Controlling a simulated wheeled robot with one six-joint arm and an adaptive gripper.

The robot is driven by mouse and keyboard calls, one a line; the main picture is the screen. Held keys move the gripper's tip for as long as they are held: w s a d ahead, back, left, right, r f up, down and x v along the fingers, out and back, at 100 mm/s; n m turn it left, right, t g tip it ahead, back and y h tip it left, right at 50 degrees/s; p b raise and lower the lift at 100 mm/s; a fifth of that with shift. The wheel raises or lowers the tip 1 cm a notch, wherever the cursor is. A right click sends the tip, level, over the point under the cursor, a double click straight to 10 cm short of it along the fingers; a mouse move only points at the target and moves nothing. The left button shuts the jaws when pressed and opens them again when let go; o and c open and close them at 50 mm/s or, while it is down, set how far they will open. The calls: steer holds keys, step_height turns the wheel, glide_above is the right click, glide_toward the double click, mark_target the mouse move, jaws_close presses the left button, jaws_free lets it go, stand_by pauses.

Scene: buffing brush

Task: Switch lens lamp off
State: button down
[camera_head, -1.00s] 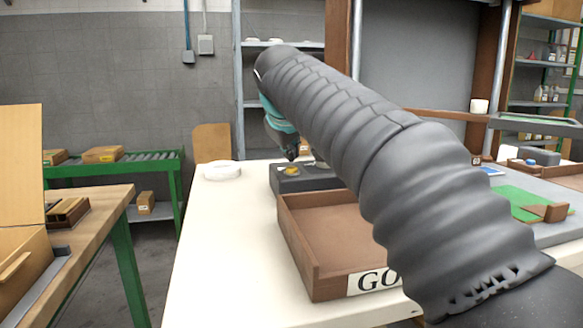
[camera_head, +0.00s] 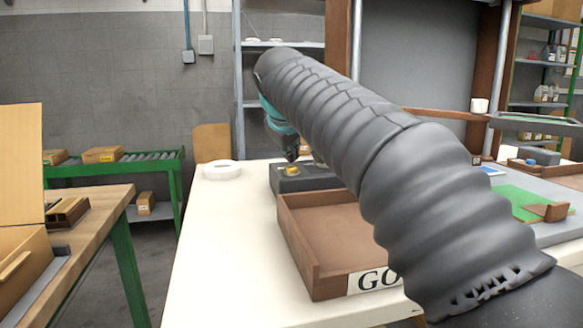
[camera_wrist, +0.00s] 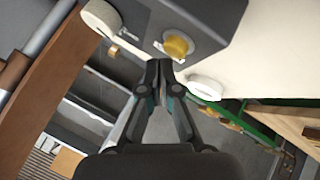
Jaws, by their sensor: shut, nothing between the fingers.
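A dark grey control box (camera_head: 305,185) with a yellow knob (camera_head: 291,171) stands on the white table behind the wooden tray. In the wrist view the box (camera_wrist: 215,18) fills the top, and the yellow knob (camera_wrist: 178,44) sits in a pale round plate. My gripper (camera_wrist: 158,68) is shut and empty, its fingertips just below the knob in that picture; I cannot tell if they touch it. In the head view my gripper (camera_head: 291,156) is just above the knob, partly hidden by my arm. I cannot make out the lamp itself.
A wooden tray (camera_head: 300,262) marked "GO" lies in front of the box. A white ring (camera_head: 222,170) lies at the table's far left. A green mat (camera_head: 512,200) lies at the right. The table's left front is clear.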

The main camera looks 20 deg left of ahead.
mark_target(291, 167)
steer(key=shift+f, duration=0.25)
steer(key=shift+f, duration=0.25)
stand_by(0.6)
steer(key=shift+r, duration=0.1)
steer(key=shift+r+p, duration=0.65)
step_height(291, 167, up, 4)
steer(key=p, duration=0.3)
steer(key=shift+f+p, duration=0.25)
steer(key=shift+p, duration=0.05)
steer(key=shift+r, duration=1.2)
